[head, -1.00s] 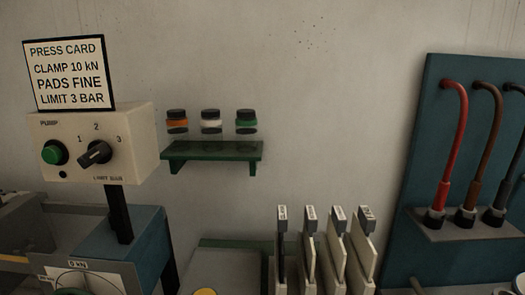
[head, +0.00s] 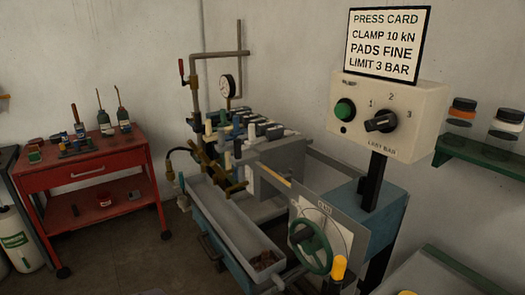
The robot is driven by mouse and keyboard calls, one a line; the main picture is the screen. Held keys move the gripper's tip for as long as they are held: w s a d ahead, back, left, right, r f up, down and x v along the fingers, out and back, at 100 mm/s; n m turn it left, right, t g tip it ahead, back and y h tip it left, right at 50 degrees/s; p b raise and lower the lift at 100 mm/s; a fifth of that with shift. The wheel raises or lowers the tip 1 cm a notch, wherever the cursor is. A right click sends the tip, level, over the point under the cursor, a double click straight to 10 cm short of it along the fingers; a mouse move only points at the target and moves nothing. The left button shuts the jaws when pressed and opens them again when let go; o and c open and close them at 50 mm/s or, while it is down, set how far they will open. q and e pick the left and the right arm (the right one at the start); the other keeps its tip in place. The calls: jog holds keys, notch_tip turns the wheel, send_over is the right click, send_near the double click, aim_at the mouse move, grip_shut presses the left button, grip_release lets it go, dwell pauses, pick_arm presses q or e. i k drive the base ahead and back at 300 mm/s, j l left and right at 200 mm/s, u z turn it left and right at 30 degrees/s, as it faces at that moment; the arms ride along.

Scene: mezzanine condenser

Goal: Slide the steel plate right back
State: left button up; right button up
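A plate press stands in the middle of the head view. A pale upright block (head: 272,184) stands at the front of its plate pack (head: 250,138). A light grey plate (head: 345,221) with a round dial stands nearer, on the blue end stand (head: 382,212). A green handwheel (head: 310,246) sits in front of it. A gap crossed by side rails lies between block and end stand. I cannot tell for certain which part is the steel plate. Neither of my grippers is in view.
A trough (head: 225,220) with dark debris runs along the press's left. A control box (head: 388,118) stands above the end stand, under a press card (head: 390,45). A red cart (head: 95,170) with bottles and tools stands left. Dark floor shows between cart and press.

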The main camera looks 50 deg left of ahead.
aim_at(285, 156)
jog(key=u, duration=1.9)
